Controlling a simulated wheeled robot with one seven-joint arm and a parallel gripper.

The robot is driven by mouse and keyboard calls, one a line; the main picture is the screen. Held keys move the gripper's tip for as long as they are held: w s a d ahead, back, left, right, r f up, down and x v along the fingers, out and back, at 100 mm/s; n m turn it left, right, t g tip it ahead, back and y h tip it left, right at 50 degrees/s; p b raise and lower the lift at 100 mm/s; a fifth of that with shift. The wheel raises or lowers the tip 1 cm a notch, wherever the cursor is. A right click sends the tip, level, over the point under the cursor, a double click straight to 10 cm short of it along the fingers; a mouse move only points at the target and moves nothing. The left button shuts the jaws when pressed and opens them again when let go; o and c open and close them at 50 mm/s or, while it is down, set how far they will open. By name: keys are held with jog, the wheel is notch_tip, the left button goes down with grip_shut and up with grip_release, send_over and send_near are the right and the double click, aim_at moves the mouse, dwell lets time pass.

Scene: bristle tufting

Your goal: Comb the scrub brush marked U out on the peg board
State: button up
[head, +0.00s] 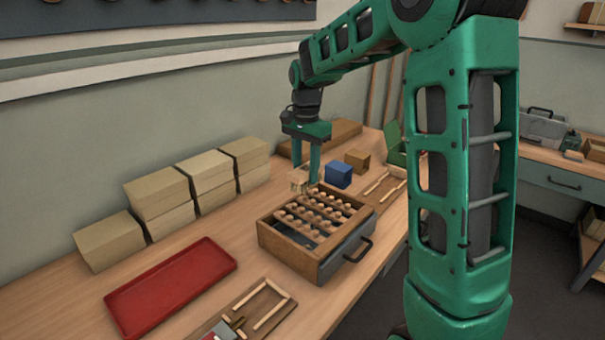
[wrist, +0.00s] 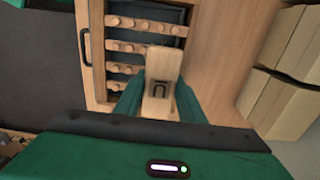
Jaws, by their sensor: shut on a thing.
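My gripper (head: 306,168) is shut on a pale wooden scrub brush (head: 298,178). In the wrist view the brush (wrist: 163,65) sits between my green fingers (wrist: 158,100), and its dark U mark faces the camera. The bristles show only faintly in the head view. The peg board (head: 266,240) is a wooden frame with several rows of round pegs, and it also shows in the wrist view (wrist: 98,50). The brush is at the board's back left edge in the head view and overlaps the peg row ends in the wrist view. I cannot tell whether it touches the pegs.
A red tray (head: 170,285) lies front left. Stacked tan boxes (head: 160,195) line the wall. A blue block (head: 338,175) and a brown block (head: 357,160) stand behind the board. A grey drawer front with a handle (head: 358,250) is on the board's right side.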

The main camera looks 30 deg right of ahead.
jog(key=s+d+r, duration=0.2)
jog(key=s+d, duration=0.1)
jog(key=s, duration=0.4)
notch_tip(320, 180, down, 7)
jog(key=shift+s, duration=0.2)
dwell(0.5)
